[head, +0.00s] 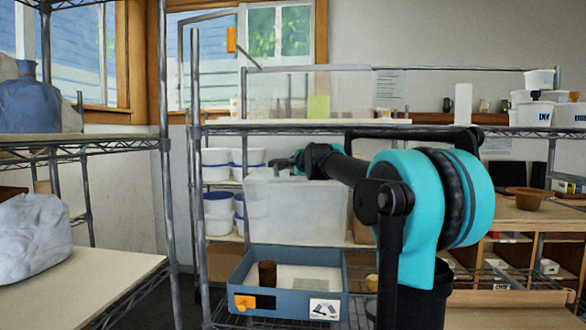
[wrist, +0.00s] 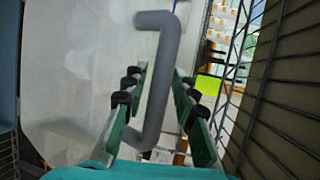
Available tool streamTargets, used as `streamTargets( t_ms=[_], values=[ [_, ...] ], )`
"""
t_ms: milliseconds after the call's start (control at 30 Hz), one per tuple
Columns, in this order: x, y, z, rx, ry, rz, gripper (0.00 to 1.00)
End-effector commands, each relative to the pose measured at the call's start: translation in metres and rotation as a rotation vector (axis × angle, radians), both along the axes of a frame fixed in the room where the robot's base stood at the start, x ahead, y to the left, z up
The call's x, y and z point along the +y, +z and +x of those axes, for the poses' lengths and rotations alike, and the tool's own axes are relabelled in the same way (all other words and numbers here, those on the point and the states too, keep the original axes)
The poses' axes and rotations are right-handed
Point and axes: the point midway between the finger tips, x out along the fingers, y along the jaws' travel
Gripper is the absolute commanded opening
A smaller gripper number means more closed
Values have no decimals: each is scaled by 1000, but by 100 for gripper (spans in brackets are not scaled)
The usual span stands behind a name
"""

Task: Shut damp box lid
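The damp box (head: 238,278) is a blue-grey box with an orange latch and a dial label on its front, low on the wire rack. Its inside shows, with a brown cylinder in it. Its lid (head: 300,212) appears to be the translucent whitish panel standing up at the back; the pale panel also fills the left of the wrist view (wrist: 75,70). A grey bar handle (wrist: 158,85) lies between the fingers of my gripper (wrist: 158,92). The fingers are apart with gaps beside the bar. In the head view my gripper (head: 288,163) is at the lid's top edge, small and partly hidden.
A shelf (head: 225,127) with clear panels runs just above my gripper. White tubs (head: 218,226) stand left of the lid. A wire rack (head: 165,150) rises at the left, and wire mesh (wrist: 275,80) is close on the right in the wrist view.

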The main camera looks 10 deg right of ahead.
Motion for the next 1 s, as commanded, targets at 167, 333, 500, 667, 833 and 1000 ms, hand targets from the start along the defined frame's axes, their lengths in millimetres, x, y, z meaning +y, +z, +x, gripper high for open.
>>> streamTargets(
  t_ms=[167, 333, 500, 667, 833, 1000],
  values=[
    [1, -1, 5, 0, 0, 0, 27],
    [1, -1, 4, 0, 0, 1, 27],
    [1, -1, 4, 0, 0, 1, 10],
    [1, -1, 4, 0, 0, 1, 0],
    [1, -1, 4, 0, 0, 1, 0],
    [2, -2, 4, -2, 0, 0, 0]
  ],
)
